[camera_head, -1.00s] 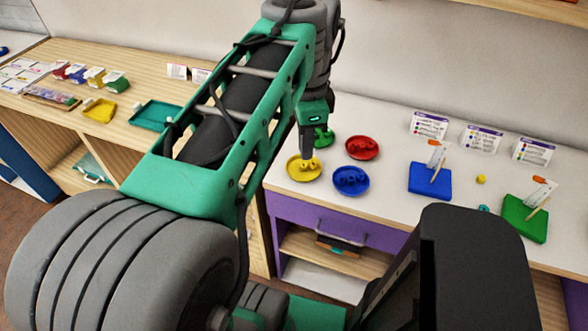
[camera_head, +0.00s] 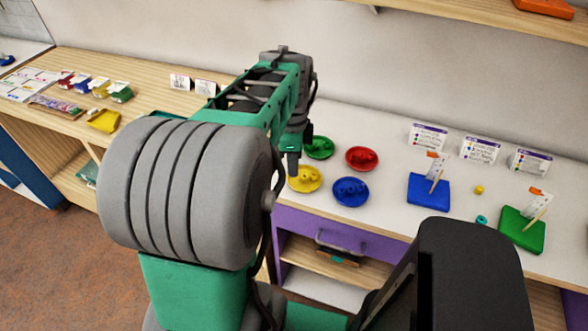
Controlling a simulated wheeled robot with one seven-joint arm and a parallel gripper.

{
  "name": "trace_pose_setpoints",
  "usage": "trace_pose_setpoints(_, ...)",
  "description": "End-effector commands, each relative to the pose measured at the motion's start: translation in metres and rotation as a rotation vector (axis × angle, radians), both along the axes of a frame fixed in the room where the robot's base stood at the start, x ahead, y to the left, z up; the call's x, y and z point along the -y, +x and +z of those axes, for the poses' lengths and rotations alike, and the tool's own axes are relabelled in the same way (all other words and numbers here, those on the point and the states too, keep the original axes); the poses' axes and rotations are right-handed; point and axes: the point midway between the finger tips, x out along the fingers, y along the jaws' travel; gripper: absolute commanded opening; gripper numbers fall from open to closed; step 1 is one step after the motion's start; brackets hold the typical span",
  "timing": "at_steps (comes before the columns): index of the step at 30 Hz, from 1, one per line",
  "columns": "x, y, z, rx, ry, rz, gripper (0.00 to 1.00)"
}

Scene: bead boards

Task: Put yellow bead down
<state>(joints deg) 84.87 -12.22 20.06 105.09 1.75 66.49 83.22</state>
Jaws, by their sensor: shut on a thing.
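My gripper (camera_head: 293,170) points down at the left back edge of the yellow dish (camera_head: 314,187), on the white table. It is shut, with its tips small and dark in this view. The yellow bead in it cannot be made out; the fingers and the distance hide it. Several yellow beads (camera_head: 304,177) lie in the yellow dish. I cannot tell whether the fingertips touch the dish. Another small yellow bead (camera_head: 479,190) lies loose on the table at the right, between the blue and green boards.
A green dish (camera_head: 319,148), a red dish (camera_head: 374,158) and a blue dish (camera_head: 351,199) stand close by. A blue board (camera_head: 428,197) and a green board (camera_head: 521,238) hold upright sticks and cards. A teal bead (camera_head: 481,219) lies near the green board. Label cards stand behind.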

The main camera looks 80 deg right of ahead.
Motion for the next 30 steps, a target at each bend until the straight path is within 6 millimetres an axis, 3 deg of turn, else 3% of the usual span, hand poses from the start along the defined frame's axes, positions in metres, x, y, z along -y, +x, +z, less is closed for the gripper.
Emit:
trace_pose_setpoints(4,0.019,0.004,-0.021,0.0,-0.001,0.001,0.0)
trace_pose_setpoints(8,0.027,0.006,-0.033,0.0,0.0,0.002,0.0)
trace_pose_setpoints(12,0.026,0.006,-0.057,0.0,0.0,0.001,0.0)
trace_pose_setpoints(23,0.025,0.006,-0.068,-0.001,0.001,0.0,0.0)
trace_pose_setpoints(24,0.025,0.006,-0.068,0.0,0.001,0.0,0.11)
trace_pose_setpoints(30,0.025,0.006,-0.067,-0.001,0.003,0.001,0.27)
